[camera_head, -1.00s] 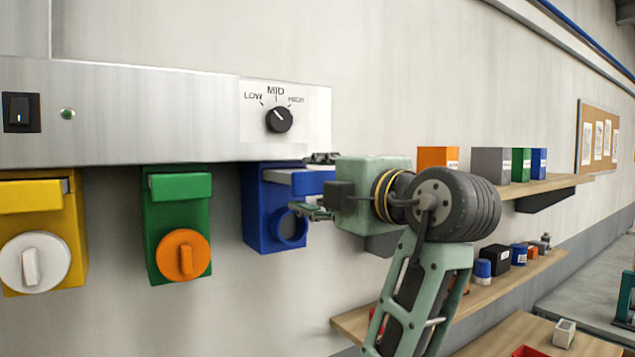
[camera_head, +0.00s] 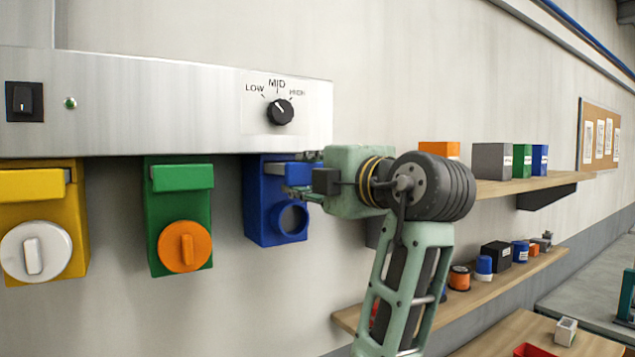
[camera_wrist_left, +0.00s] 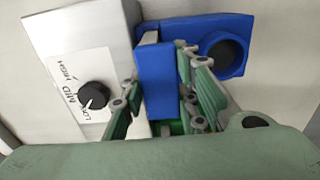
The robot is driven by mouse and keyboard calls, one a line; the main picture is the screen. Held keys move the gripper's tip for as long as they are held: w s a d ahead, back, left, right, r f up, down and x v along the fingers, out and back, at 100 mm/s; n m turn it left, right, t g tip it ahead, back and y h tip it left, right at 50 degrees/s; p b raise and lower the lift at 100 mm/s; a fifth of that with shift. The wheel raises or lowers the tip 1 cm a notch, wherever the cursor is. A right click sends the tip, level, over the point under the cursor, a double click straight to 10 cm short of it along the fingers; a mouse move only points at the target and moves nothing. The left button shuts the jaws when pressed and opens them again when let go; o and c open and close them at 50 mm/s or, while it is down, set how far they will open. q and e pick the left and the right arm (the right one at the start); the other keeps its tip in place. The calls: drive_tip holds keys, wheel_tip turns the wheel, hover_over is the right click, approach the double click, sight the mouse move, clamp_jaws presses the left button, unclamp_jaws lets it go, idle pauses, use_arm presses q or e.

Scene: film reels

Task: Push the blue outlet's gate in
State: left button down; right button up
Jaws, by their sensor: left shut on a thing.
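The blue outlet (camera_head: 257,210) hangs under the steel panel, at the right end of the row, with a dark round opening low on its front. Its blue gate (camera_wrist_left: 155,78) is a flat block at the top of the outlet and still stands out from the body in the left wrist view. My left gripper (camera_head: 300,174) is at the gate from the right, shut on it, with one finger on each side (camera_wrist_left: 160,100). In the head view the fingers and gripper body hide much of the gate. My right gripper is out of view.
A green outlet (camera_head: 150,215) with an orange cap and a yellow outlet (camera_head: 75,225) with a white cap hang to the left. The panel (camera_head: 180,110) above carries a black dial (camera_head: 281,112) and a switch (camera_head: 24,101). Shelves (camera_head: 500,187) with small boxes are at right.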

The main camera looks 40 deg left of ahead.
use_arm(q)
drive_tip(key=shift+w+a, duration=0.15)
drive_tip(key=shift+a, duration=0.15)
drive_tip(key=c, duration=1.3)
unclamp_jaws()
drive_tip(key=shift+c, duration=0.2)
drive_tip(key=shift+d, duration=0.15)
drive_tip(key=v, duration=1.1)
drive_tip(key=shift+s+d, duration=0.2)
drive_tip(key=shift+d, duration=0.15)
drive_tip(key=shift+f, duration=0.1)
